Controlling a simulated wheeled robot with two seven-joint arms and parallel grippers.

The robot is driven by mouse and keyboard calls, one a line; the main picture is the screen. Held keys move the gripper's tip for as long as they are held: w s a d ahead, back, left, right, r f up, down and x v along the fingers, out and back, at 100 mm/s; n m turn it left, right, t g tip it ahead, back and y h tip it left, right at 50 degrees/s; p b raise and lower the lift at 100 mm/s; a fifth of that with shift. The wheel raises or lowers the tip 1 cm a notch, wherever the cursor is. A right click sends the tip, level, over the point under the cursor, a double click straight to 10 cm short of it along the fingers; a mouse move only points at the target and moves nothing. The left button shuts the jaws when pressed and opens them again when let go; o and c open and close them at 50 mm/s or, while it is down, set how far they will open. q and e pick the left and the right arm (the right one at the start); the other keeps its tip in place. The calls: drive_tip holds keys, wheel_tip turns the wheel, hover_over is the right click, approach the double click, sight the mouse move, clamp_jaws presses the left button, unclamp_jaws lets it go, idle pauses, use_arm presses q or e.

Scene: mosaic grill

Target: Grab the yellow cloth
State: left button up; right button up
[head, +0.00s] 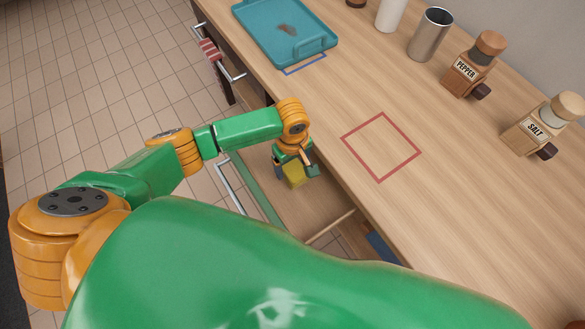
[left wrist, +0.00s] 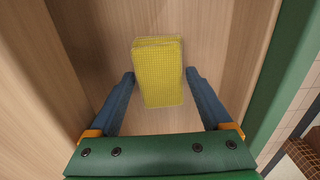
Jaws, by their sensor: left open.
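The yellow cloth (left wrist: 158,75) lies folded on the wooden bottom of an open drawer. In the left wrist view the gripper (left wrist: 160,90) is open, with one blue finger on each side of the lower part of the cloth. Gaps show between the cloth and both fingers. I cannot tell how far the fingertips are above the drawer bottom. My right gripper is not in view.
The open drawer (head: 325,207) has a green front and sits below the counter edge. On the counter are a teal tray (head: 262,48), a metal cup (head: 430,35), a pepper mill (head: 474,66) and a salt mill (head: 546,126). A red square outline (head: 381,180) marks a clear counter area.

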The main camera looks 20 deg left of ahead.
use_arm(q)
drive_tip(key=shift+f, duration=0.45)
drive_tip(key=shift+r, duration=0.1)
drive_tip(key=c, duration=1)
drive_tip(key=shift+r, duration=0.1)
